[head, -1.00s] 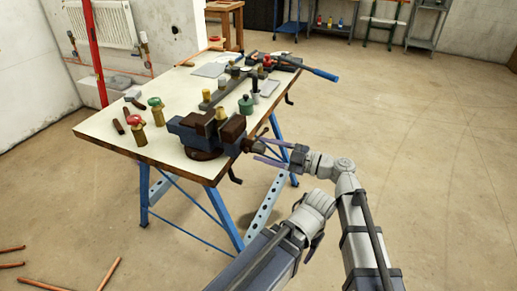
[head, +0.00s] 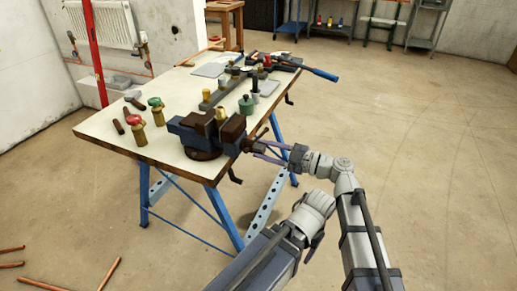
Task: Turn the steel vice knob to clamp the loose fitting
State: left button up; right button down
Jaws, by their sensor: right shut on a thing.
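The blue vice (head: 196,138) with dark brown jaws stands at the near right corner of the workbench. A brass fitting (head: 221,115) stands upright between the jaws. I cannot tell whether both jaws touch it. The steel knob (head: 250,145) is at the vice's right end, partly hidden by my fingers. My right gripper (head: 259,149) reaches it from the right, its two purple fingers shut on the knob. My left gripper (head: 316,240) hangs low in front of the bench, away from the vice. Its fingers are mostly hidden, and it shows nothing held.
The workbench (head: 165,115) holds red- and green-topped brass valves (head: 135,126), a green pot (head: 246,105) and a blue-handled tool (head: 318,73). Copper pipes (head: 90,280) lie on the floor at lower left. The floor to the right is clear.

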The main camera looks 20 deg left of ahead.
dwell(0.3)
jog(key=m, duration=2.7)
jog(key=shift+m, duration=0.4)
jog(key=c, duration=0.7)
grip_release()
jog(key=shift+d, duration=0.1)
jog(key=d, duration=0.7)
jog(key=shift+s, duration=0.1)
jog(key=shift+f, duration=0.1)
